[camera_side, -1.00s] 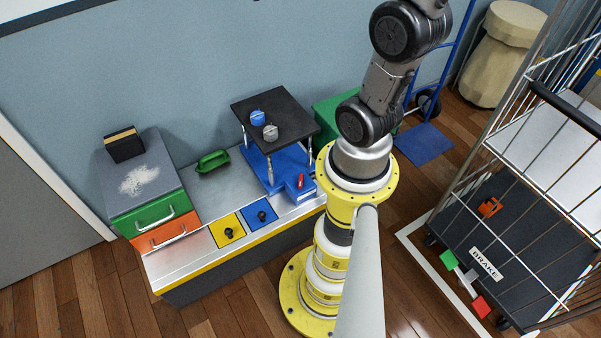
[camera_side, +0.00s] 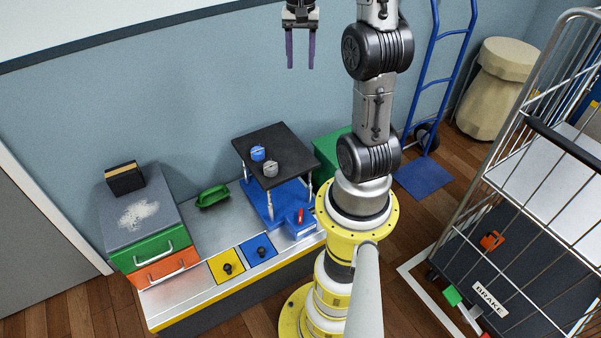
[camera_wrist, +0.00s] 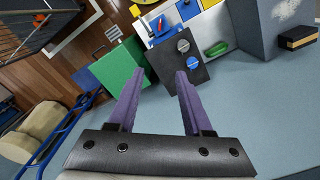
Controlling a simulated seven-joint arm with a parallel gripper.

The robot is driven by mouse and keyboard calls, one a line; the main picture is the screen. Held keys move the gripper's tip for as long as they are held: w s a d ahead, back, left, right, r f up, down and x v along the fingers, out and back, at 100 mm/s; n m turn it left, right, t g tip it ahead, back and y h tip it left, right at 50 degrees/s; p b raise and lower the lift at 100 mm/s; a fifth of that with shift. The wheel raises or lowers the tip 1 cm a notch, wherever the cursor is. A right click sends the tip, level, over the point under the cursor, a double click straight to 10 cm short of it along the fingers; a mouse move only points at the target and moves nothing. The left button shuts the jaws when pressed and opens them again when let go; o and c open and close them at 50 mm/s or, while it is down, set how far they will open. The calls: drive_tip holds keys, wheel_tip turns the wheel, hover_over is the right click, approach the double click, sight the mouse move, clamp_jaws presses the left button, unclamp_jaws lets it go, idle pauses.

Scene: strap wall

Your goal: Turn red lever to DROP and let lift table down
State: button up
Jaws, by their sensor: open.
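The red lever (camera_side: 300,216) is small and stands on the blue base of the lift table at its front right corner. It also shows in the wrist view (camera_wrist: 160,25). The lift table has a raised black top (camera_side: 287,143) on thin posts above a blue base. A blue knob-like piece (camera_side: 258,153) and a grey one (camera_side: 270,169) sit on the top. My gripper (camera_side: 300,67) is open and empty, high above the bench and well above the lift table. Its purple fingers (camera_wrist: 158,72) are spread apart in the wrist view. The lever's label cannot be read.
On the bench are a green handled thing (camera_side: 213,195), yellow (camera_side: 226,267) and blue (camera_side: 259,249) panels with black knobs, and a drawer unit (camera_side: 140,214) at left. A green box (camera_side: 331,150) stands behind the lift table's right side. A wire cart (camera_side: 520,190) stands at right.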

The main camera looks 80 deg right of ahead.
sight(301, 214)
wheel_tip(301, 214, down, 64)
drive_tip(key=shift+r, duration=0.25)
idle(0.4)
drive_tip(key=shift+c, duration=0.3)
clamp_jaws()
